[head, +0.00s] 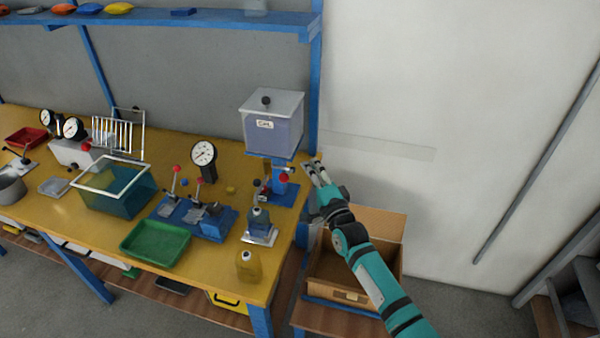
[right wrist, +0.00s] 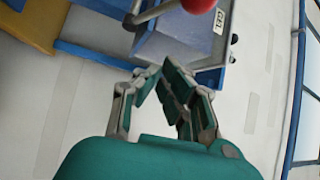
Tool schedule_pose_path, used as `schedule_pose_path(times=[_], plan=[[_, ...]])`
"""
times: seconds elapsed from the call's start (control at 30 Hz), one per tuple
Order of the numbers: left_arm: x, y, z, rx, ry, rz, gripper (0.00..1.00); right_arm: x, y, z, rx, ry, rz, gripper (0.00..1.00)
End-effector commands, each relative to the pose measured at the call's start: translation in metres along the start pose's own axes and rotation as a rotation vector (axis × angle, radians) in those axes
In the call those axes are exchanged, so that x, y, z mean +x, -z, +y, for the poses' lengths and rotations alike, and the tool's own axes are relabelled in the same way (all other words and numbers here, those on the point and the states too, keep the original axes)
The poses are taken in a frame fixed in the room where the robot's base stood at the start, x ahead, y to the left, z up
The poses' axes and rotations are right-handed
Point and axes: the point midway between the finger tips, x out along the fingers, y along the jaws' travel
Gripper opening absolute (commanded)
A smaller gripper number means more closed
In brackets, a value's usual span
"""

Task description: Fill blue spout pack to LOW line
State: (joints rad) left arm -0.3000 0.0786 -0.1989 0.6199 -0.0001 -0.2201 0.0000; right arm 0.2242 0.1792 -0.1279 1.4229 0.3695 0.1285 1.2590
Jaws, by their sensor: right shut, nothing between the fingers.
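A blue spout pack (head: 259,219) with a dark top stands upright on a small pale stand (head: 260,236) near the right end of the yellow bench. Behind it, a lidded tank (head: 272,130) with a small label stands on a blue mount with a red-knobbed lever (head: 284,177). The tank also shows in the right wrist view (right wrist: 178,44), with a red knob (right wrist: 198,4) at the top edge. My right gripper (head: 317,171) is shut and empty, just right of the tank's mount and apart from it. The fill lines are too small to see. My left gripper is not in view.
A yellow jug-like pack (head: 247,266) stands at the bench's front edge. A green tray (head: 156,243), a blue lever fixture (head: 203,218) and a teal tank (head: 112,190) are further left. An open cardboard box (head: 352,262) sits below my right arm. A blue shelf post (head: 314,90) rises behind.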

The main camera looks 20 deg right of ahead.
Motion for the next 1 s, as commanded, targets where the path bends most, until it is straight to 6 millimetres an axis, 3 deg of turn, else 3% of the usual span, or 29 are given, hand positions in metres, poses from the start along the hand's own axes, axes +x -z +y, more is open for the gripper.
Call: schedule_pose_path(times=[0.03,0.3,0.77,1.0], plan=[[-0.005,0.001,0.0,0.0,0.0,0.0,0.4,0.008,-0.002,-0.003,0.002,0.0,0.0,0.0],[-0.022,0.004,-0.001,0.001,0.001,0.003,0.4,-0.007,-0.034,-0.001,0.001,-0.001,0.0,0.0],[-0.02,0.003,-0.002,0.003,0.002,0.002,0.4,-0.009,-0.038,0.001,-0.002,0.002,0.0,0.0],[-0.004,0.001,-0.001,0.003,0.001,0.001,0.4,-0.012,-0.04,0.006,-0.03,0.037,-0.001,0.0]])
